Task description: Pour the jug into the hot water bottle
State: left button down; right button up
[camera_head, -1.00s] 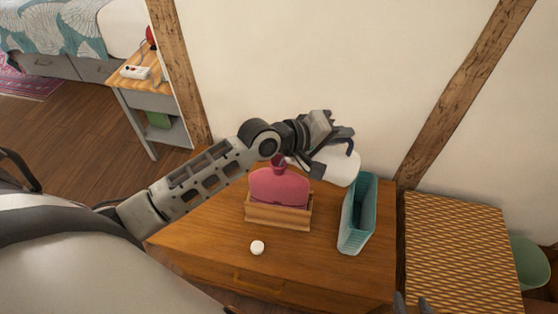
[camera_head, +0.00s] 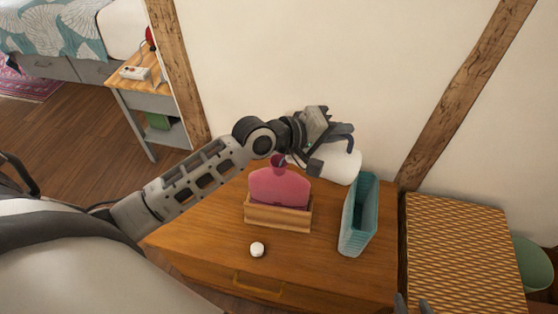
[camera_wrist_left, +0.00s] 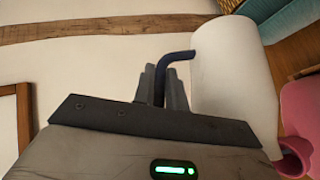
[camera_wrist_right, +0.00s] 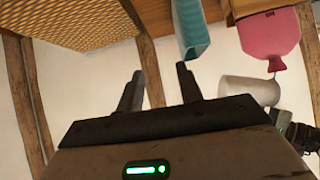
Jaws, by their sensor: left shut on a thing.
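The white jug (camera_head: 338,166) is tipped well onto its side above the dresser, its narrow end toward the hot water bottle's neck. My left gripper (camera_head: 340,150) is shut on the jug's dark blue handle, which also shows between the fingers in the left wrist view (camera_wrist_left: 178,56). The pink hot water bottle (camera_head: 279,187) stands upright in a wooden holder (camera_head: 277,217), its darker neck up. In the right wrist view, the jug (camera_wrist_right: 248,90) lies close to the bottle's neck (camera_wrist_right: 276,64); I cannot tell whether they touch or liquid flows. My right gripper (camera_wrist_right: 158,85) is open and empty.
A small round white object (camera_head: 257,249) lies on the dresser (camera_head: 210,225) in front of the holder. A woven-topped piece (camera_head: 460,250) is at the right. The wall is close behind.

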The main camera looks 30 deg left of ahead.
aim_at(348, 147)
pick_arm(q)
jog(key=shift+r, duration=0.1)
